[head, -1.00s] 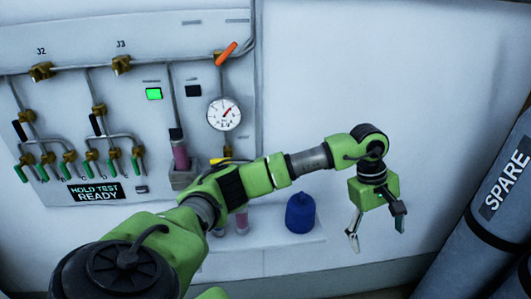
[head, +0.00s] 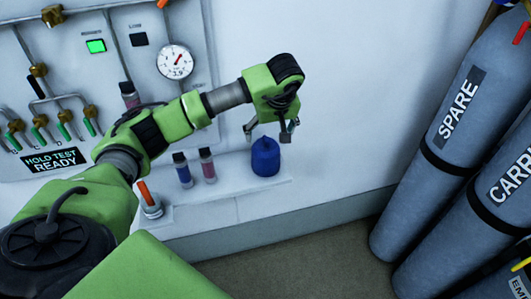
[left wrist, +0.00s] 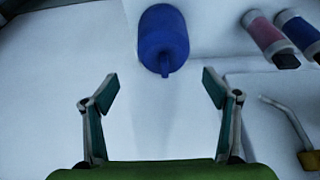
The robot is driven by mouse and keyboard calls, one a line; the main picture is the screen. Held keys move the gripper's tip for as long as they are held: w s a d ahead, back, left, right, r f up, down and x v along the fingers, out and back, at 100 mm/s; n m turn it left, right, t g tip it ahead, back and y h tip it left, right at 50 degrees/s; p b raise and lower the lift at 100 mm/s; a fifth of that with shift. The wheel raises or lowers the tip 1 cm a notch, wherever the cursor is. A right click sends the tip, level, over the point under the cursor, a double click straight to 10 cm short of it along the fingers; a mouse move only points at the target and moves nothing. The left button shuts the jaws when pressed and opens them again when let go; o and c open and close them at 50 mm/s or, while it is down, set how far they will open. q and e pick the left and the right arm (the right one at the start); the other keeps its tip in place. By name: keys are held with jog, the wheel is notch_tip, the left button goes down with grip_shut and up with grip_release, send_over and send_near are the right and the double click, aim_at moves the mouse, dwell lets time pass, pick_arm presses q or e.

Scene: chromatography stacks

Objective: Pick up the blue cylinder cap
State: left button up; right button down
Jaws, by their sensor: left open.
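The blue cylinder cap (head: 265,158) stands upright on a white ledge, with a narrower knob on its top. My left gripper (head: 268,134) hangs close by it in the head view, its fingers spread and apparently just above or in front of the cap's top. In the left wrist view the cap (left wrist: 163,38) lies beyond the open fingertips (left wrist: 158,88), centred between them, with its knob pointing toward the gripper. Nothing is between the fingers. My right gripper is not in view.
A panel with a gauge (head: 176,62) is on the wall. Large grey cylinders (head: 440,140) stand at the right.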

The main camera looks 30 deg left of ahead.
aim_at(266, 139)
pick_arm(q)
jog(key=x, duration=0.1)
jog(key=p+x, duration=0.1)
jog(key=x, duration=0.2)
jog(key=shift+s+a+f, duration=0.25)
jog(key=shift+a, duration=0.1)
jog(key=shift+w+f, duration=0.15)
jog(key=shift+f, duration=0.15)
jog(key=c, duration=1.4)
jog(key=shift+r, duration=0.1)
jog(key=shift+r, duration=0.1)
